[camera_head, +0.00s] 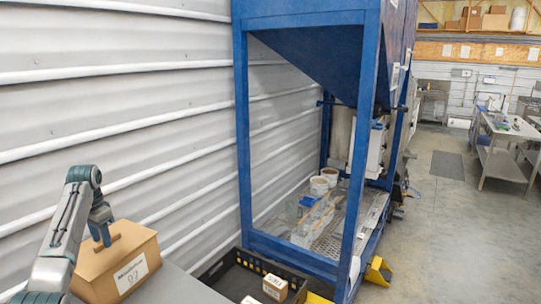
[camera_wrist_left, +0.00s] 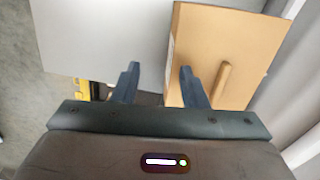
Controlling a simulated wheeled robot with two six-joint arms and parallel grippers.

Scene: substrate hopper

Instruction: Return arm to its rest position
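My left arm comes in from the left in the head view. Its gripper (camera_head: 103,238) points down over the tan box (camera_head: 121,264), close to the bar-like handle on the lid. In the left wrist view the gripper (camera_wrist_left: 160,66) has its two dark fingers apart with nothing between them. There one finger overlaps the tan box (camera_wrist_left: 245,45) and the other is over a grey surface. The handle (camera_wrist_left: 223,84) lies outside the fingers, to their right. Whether a finger touches the lid, I cannot tell. My right gripper is not in view.
The box sits on a grey table (camera_head: 178,290). A black crate (camera_head: 236,277) with small cartons (camera_head: 274,287) stands to its right. A blue hopper frame (camera_head: 244,140) rises behind the crate, and a corrugated wall (camera_head: 110,90) runs along the left. Open floor (camera_head: 465,230) lies at right.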

